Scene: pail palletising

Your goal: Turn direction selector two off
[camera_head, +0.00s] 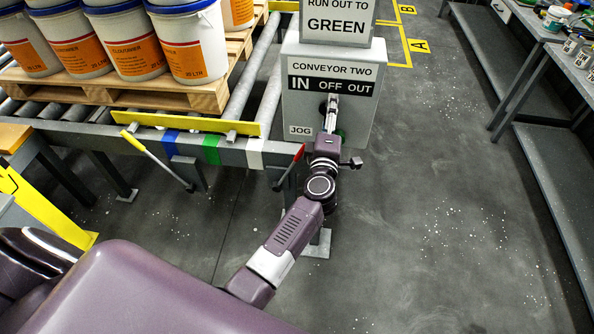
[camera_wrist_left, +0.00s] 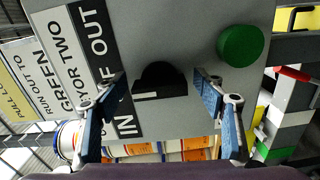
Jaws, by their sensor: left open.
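The conveyor two panel (camera_head: 355,120) is a grey box with a black strip reading IN, OFF, OUT. Its selector (camera_wrist_left: 163,76) is a black knob with a white mark on its left end in the left wrist view. The mark faces the label strip; I cannot tell its exact setting. My left gripper (camera_head: 332,103) is at the panel below the strip and hides most of the knob in the head view. In the left wrist view the left gripper (camera_wrist_left: 160,88) is open, with one blue-padded finger on each side of the knob, apart from it.
A green button (camera_wrist_left: 240,45) sits beside the knob. Left of the panel, a roller conveyor (camera_head: 255,105) bears a wooden pallet (camera_head: 205,96) with white and orange pails (camera_head: 193,45). A red-handled lever (camera_head: 291,163) is close to my left arm. Floor is clear toward the right benches (camera_head: 555,150).

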